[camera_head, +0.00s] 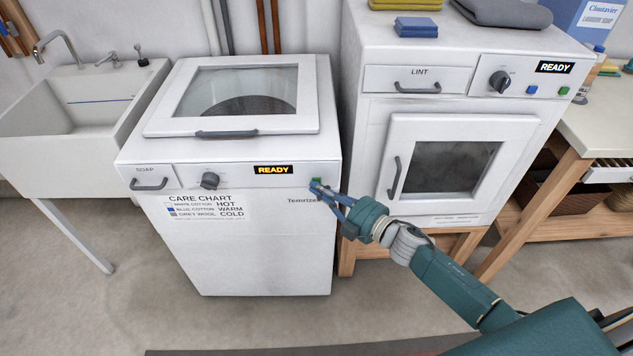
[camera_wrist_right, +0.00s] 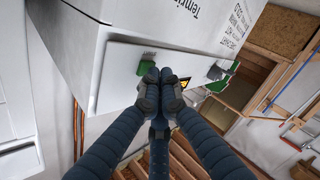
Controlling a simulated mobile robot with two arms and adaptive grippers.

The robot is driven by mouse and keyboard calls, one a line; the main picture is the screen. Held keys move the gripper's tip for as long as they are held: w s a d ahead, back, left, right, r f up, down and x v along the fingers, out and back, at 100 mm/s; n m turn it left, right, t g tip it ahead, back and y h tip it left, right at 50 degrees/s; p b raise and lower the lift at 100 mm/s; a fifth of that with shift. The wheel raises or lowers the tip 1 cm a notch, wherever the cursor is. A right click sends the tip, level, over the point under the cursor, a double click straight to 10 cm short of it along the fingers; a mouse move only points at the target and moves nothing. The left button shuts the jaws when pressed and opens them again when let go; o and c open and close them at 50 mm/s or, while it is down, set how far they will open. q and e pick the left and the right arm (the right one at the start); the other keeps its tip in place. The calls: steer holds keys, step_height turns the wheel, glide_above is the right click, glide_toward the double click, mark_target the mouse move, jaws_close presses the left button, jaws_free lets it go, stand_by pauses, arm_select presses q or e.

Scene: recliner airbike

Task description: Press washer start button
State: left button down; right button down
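The white top-loading washer (camera_head: 250,240) stands left of centre, with its glass lid (camera_head: 235,95) down and a lit READY display (camera_head: 273,170) on its front panel. A green button (camera_head: 317,181) sits at the right end of that panel, partly covered by my right gripper (camera_head: 315,186). In the right wrist view the green button (camera_wrist_right: 147,62) shows just beyond the fingertips of my right gripper (camera_wrist_right: 160,80). The fingers are together and hold nothing visible. I cannot tell whether they touch the button. My left gripper is not in view.
A dryer (camera_head: 444,165) with its own READY display stands on a wooden stand to the right. A sink (camera_head: 75,110) is at the left. A wooden bench (camera_head: 605,120) is at the far right. The floor in front of the washer is clear.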

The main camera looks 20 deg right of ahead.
steer(key=shift+w+d, duration=0.1)
steer(key=shift+w, duration=0.05)
stand_by(0.4)
steer(key=shift+s+a+p, duration=0.25)
steer(key=shift+s+p, duration=0.1)
steer(key=shift+s, duration=0.4)
steer(key=shift+s, duration=0.1)
steer(key=shift+s+a+p, duration=0.2)
steer(key=shift+s+p, duration=0.1)
steer(key=shift+s, duration=0.45)
steer(key=shift+s+a+p, duration=0.25)
steer(key=shift+s+p, duration=0.05)
steer(key=shift+s, duration=0.5)
steer(key=shift+s+a+p, duration=0.2)
steer(key=shift+s+p, duration=0.1)
steer(key=shift+s, duration=0.45)
